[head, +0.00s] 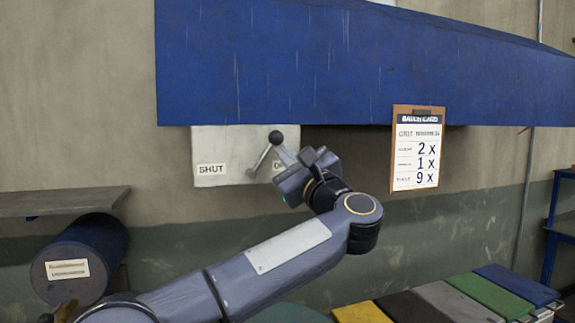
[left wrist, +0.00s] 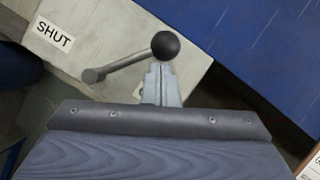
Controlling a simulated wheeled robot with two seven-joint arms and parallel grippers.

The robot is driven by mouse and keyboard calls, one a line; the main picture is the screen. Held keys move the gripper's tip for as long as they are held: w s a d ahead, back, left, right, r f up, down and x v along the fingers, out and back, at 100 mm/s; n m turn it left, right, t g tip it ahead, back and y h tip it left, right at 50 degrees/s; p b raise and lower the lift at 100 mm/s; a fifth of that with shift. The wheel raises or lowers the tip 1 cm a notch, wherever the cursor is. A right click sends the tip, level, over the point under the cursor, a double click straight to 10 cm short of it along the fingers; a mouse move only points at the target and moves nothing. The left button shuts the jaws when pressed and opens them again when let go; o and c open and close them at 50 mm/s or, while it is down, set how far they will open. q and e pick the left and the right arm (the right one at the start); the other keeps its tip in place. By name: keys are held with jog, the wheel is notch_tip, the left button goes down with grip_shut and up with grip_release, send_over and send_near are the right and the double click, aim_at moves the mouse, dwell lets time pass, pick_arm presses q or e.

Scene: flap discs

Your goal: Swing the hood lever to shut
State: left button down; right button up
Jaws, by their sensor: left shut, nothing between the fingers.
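The hood lever (head: 263,155) is a grey rod with a dark ball knob (head: 275,137), mounted on a pale plate (head: 232,140) under the blue hood (head: 350,65). It tilts up and to the right from its pivot, away from the SHUT label (head: 211,169) at the left. A second label at the right is mostly hidden by my left gripper (head: 284,154). In the left wrist view the shut, empty fingers (left wrist: 161,80) are at the knob (left wrist: 165,45), on the lever's right end. Whether they touch it I cannot tell. My right gripper is out of view.
A clipboard card (head: 416,150) hangs right of my left arm. Coloured bins (head: 440,302) line the lower right, and a blue drum (head: 85,255) lies below a shelf (head: 60,201) at the left. The wall left of the plate is clear.

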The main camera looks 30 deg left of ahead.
pick_arm(q)
jog(key=n+g+b, duration=0.1)
jog(key=n+b, duration=0.1)
jog(key=r+n+g+b, duration=0.1)
jog(key=n, duration=0.1)
jog(key=shift+s+a+g, duration=0.3)
jog(key=shift+s, duration=0.1)
jog(key=shift+s+a+r+n+g+b, duration=0.15)
jog(key=shift+s+r+n+g+b, duration=0.15)
jog(key=shift+n, duration=0.3)
jog(key=shift+s+a+r+n+g+b, duration=0.1)
jog(key=shift+a+r+n+b, duration=0.1)
jog(key=shift+n+b, duration=0.3)
jog(key=n, duration=0.1)
jog(key=s+a+r+n+g, duration=0.1)
jog(key=n, duration=0.1)
jog(key=shift+h, duration=0.4)
jog(key=n, duration=0.2)
jog(key=s+a+n+g+h, duration=0.1)
jog(key=shift+s+r, duration=0.1)
jog(key=shift+r, duration=0.15)
jog(key=shift+s+a, duration=0.15)
jog(key=shift+s, duration=0.1)
jog(key=shift+s+a+b, duration=0.8)
jog(key=shift+s+b, duration=0.1)
jog(key=shift+b, duration=0.05)
jog(key=shift+s+a, duration=0.1)
